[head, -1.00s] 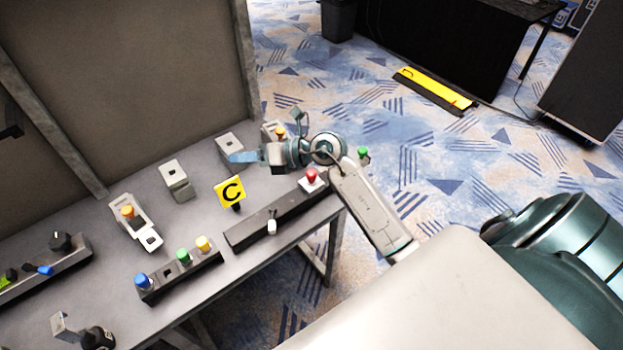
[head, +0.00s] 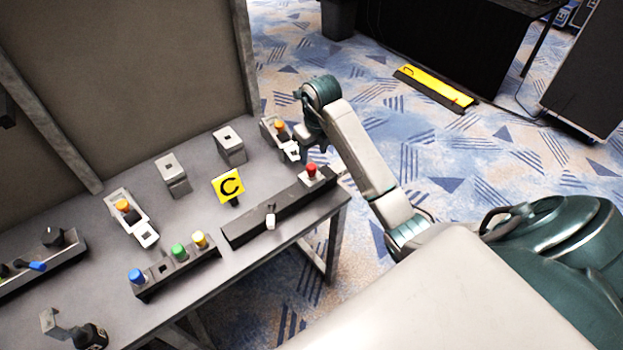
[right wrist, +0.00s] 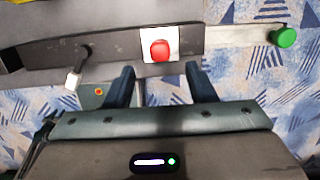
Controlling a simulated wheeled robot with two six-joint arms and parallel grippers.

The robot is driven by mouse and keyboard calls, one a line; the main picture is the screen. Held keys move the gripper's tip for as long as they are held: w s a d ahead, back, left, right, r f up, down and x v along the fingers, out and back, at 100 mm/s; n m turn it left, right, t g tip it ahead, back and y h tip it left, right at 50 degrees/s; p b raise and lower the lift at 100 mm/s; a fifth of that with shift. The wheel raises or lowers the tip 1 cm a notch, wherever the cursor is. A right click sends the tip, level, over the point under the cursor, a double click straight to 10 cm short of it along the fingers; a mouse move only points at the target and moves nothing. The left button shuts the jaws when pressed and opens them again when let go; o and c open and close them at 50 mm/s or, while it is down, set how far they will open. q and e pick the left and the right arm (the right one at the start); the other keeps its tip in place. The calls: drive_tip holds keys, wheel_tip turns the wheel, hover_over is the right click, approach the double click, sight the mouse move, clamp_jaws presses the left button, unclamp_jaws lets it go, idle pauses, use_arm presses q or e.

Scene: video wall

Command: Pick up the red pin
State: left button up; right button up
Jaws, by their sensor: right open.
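The red pin (head: 311,170) stands upright in a white square holder at the right end of a dark bar on the table. It also shows in the right wrist view (right wrist: 160,50), just beyond the fingertips and centred between them. My right gripper (head: 312,147) points down just above and behind the red pin in the head view. In the right wrist view its two blue fingers (right wrist: 163,78) are apart with nothing between them. My left gripper does not show.
A lever switch (head: 270,218) sits on the same bar, left of the pin. A yellow C sign (head: 228,186) stands behind it. Blue, green and yellow pins stand in a block (head: 178,266) at left. A green knob (right wrist: 283,37) lies right of the pin in the wrist view.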

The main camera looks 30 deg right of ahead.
sight(311, 166)
wheel_tip(311, 166, down, 2)
drive_tip(key=shift+w+f, duration=0.15)
drive_tip(key=shift+f, duration=0.35)
drive_tip(key=f+p, duration=0.2)
drive_tip(key=f, duration=0.1)
drive_tip(key=shift+w+f, duration=0.25)
drive_tip(key=shift+w, duration=0.1)
drive_tip(key=shift+w+f, duration=0.1)
drive_tip(key=shift+f, duration=0.35)
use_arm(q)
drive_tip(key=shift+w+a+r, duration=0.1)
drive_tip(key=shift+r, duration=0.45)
use_arm(e)
drive_tip(key=c, duration=1.1)
